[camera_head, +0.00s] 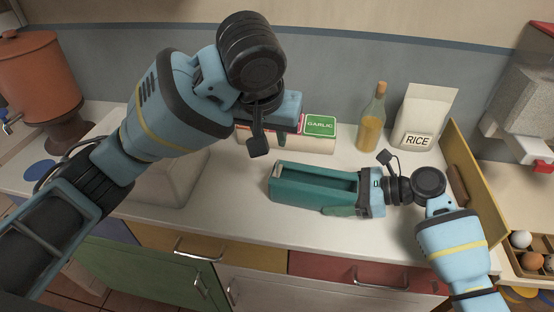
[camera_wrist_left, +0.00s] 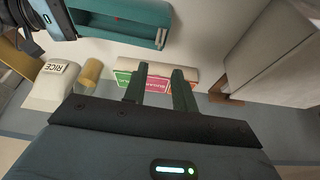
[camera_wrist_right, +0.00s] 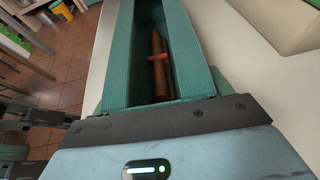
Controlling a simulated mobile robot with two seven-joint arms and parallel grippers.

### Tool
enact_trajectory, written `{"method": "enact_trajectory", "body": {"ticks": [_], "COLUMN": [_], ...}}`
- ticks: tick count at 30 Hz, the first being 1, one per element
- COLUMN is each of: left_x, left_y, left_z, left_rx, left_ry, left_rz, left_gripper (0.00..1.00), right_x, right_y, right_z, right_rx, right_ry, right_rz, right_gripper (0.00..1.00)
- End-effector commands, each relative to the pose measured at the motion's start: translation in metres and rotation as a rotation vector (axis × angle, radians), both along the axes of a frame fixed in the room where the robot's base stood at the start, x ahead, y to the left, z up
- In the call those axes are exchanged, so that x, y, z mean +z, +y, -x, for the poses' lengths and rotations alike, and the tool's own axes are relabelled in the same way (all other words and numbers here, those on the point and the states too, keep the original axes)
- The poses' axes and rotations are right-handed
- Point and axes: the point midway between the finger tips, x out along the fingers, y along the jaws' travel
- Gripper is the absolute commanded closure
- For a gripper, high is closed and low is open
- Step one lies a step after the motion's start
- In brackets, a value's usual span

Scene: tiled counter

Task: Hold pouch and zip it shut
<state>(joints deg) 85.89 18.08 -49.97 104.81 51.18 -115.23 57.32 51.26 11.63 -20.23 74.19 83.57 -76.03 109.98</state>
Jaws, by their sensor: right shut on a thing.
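The pouch (camera_head: 310,182) is a teal, long box-like case lying on the counter, its top open along its length. In the right wrist view, brown stick-like items (camera_wrist_right: 157,60) and a small red piece (camera_wrist_right: 160,57) lie inside. My right gripper (camera_head: 340,192) is shut on the pouch's right end, with one green finger along the near side. My left gripper (camera_wrist_left: 160,74) is open and empty above the counter, behind and left of the pouch; its fingers are apart and point toward the boxes at the back.
A box labelled GARLIC (camera_head: 320,126) stands behind the pouch, partly hidden by my left arm. An oil bottle (camera_head: 372,118) and a RICE bag (camera_head: 424,116) stand at the back. Eggs (camera_head: 532,262) sit at the right.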

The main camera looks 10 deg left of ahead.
Motion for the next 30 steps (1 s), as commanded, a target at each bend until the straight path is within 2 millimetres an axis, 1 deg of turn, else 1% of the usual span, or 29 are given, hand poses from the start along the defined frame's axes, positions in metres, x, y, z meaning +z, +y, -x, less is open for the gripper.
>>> {"method": "enact_trajectory", "body": {"ticks": [5, 18, 24, 30], "left_x": [-0.017, -0.087, -0.104, -0.109], "left_y": [-0.002, -0.003, -0.004, -0.004], "left_z": [-0.005, -0.035, -0.043, -0.045], "left_rx": [-0.002, 0.001, 0.001, 0.0], "left_ry": [0.004, 0.003, 0.001, -0.001], "left_rz": [0.004, 0.0, 0.001, 0.002], "left_gripper": [0.73, 0.73, 0.73, 0.73], "right_x": [0.0, 0.001, 0.001, 0.001], "right_y": [0.0, 0.0, 0.0, 0.0], "right_z": [0.0, 0.0, 0.0, 0.0], "right_rx": [0.0, 0.0, 0.0, 0.0], "right_ry": [0.0, -0.001, -0.001, -0.001], "right_rz": [-0.001, -0.001, -0.001, -0.001], "right_gripper": [0.46, 0.46, 0.46, 0.46]}}
